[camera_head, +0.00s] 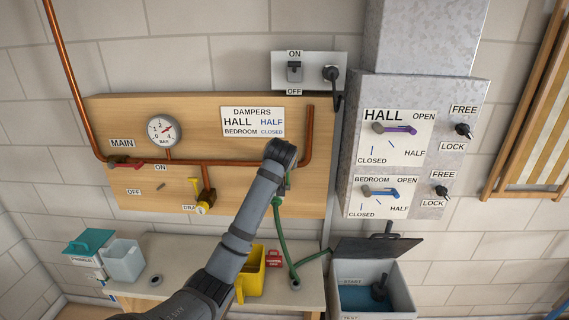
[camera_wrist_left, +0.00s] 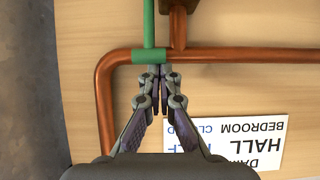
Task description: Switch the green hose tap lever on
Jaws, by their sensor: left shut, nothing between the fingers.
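In the left wrist view, a green lever (camera_wrist_left: 149,22) lies across the copper pipe (camera_wrist_left: 235,55), with a green sleeve (camera_wrist_left: 151,57) at the pipe. The lever runs from there to the top edge of the picture, beside a brass-brown branch pipe. My left gripper (camera_wrist_left: 160,72) is shut and empty, its fingertips at the pipe beside the green sleeve; I cannot tell whether they touch it. In the head view my left arm hides the gripper and most of the tap; a bit of green (camera_head: 288,182) shows beside the arm, above the green hose (camera_head: 282,236). My right gripper is not in view.
The wooden board (camera_head: 235,183) carries a gauge (camera_head: 163,130), a red main lever (camera_head: 126,164) and a yellow drain tap (camera_head: 202,209). The damper box (camera_head: 345,175) stands close to the right. A bench (camera_head: 165,286) with a yellow jug (camera_head: 250,275) is below.

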